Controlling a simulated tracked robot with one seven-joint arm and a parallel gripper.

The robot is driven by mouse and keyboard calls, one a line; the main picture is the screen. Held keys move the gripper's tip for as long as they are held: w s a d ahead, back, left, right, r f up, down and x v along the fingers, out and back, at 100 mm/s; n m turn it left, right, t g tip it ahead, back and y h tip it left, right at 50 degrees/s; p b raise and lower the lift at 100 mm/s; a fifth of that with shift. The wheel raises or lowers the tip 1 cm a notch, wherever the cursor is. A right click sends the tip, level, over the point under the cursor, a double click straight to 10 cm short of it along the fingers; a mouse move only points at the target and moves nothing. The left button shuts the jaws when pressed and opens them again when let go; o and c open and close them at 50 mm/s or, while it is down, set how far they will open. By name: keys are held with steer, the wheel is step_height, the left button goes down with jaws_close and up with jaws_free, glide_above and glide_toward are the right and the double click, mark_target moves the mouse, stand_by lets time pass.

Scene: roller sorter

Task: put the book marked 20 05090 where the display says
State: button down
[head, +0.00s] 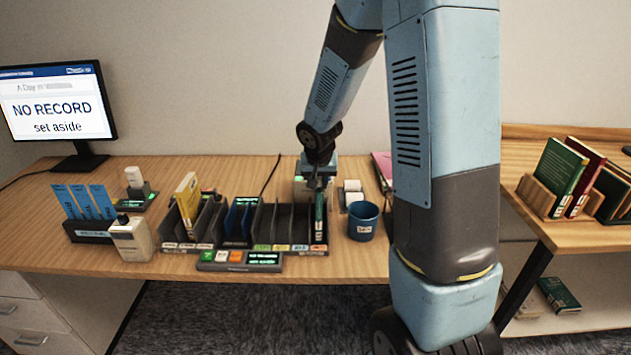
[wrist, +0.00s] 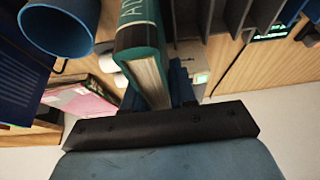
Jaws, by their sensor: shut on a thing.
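My gripper (head: 318,178) points down at the right end of the dark roller sorter (head: 284,222) and is shut on a teal book (head: 319,216). In the wrist view the book (wrist: 140,38) stands between the jaws with its pages showing; only part of its cover lettering is visible. The book is upright at the sorter's rightmost slot; I cannot tell whether it rests on the slot floor. Its number is not readable. The monitor (head: 55,108) at the left reads "NO RECORD" and "set aside".
A yellow book (head: 187,197) stands in the sorter's left part. A blue cup (head: 363,222) is just right of the sorter. Green and red books (head: 560,175) stand on the right-hand table.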

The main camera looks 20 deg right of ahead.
steer(key=shift+f, duration=0.25)
steer(key=c, duration=0.8)
jaws_free()
steer(key=shift+c, duration=0.2)
steer(key=v, duration=1.3)
steer(key=shift+s+a+r, duration=0.15)
steer(key=shift+s+r, duration=0.05)
steer(key=shift+r, duration=0.1)
steer(key=shift+s+r, duration=0.1)
steer(key=s+r+n, duration=0.1)
steer(key=s+r, duration=0.2)
steer(key=s, duration=0.5)
steer(key=s+r+n+t+y, duration=0.1)
steer(key=s+r, duration=0.3)
steer(key=s, duration=0.4)
steer(key=s+r+n, duration=0.1)
steer(key=s+r, duration=0.2)
steer(key=s, duration=0.5)
steer(key=shift+d+r+n, duration=0.3)
steer(key=shift+d+r, duration=0.05)
steer(key=shift+r, duration=0.05)
